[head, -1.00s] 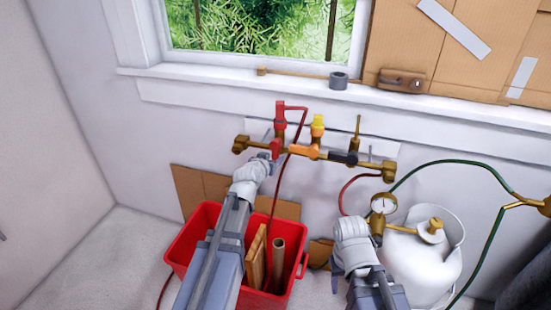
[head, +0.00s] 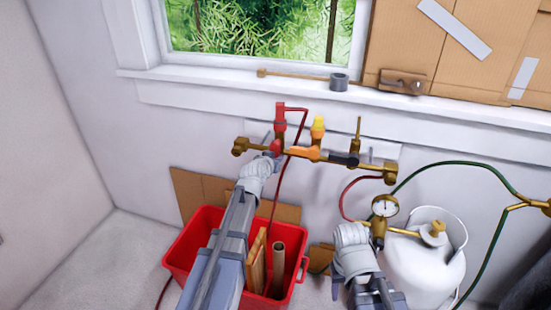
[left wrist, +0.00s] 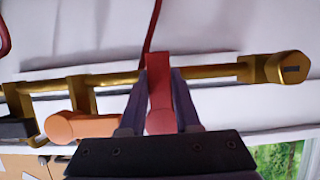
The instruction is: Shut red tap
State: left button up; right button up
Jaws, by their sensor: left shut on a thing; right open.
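The red tap (head: 275,147) sits at the left part of a brass pipe (head: 240,146) on the wall below the window. My left gripper (head: 273,156) reaches it from below in the head view. In the left wrist view the fingers of my left gripper (left wrist: 159,103) stand on both sides of the red lever (left wrist: 160,85), shut on it. The lever lies across the pipe there. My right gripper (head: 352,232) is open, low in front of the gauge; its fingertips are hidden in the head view.
An orange tap (head: 304,152) and a black tap (head: 344,159) are on the same pipe, to the right of the red one. A red bin (head: 185,251) with wooden pieces stands below my left arm. A white gas tank (head: 433,268) with a gauge (head: 384,206) is at the right.

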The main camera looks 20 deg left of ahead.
pick_arm(q)
grip_shut()
dwell(0.5)
dwell(0.5)
jog(key=a+r+m+t+y+b, duration=0.3)
jog(key=m+y, duration=0.3)
jog(key=m, duration=0.7)
jog(key=shift+a+r+y+b, duration=0.4)
jog(key=shift+a+r+b, duration=0.1)
jog(key=shift+a+r, duration=0.15)
jog(key=shift+m, duration=0.4)
jog(key=o, duration=0.8)
grip_release()
jog(key=shift+c, duration=0.2)
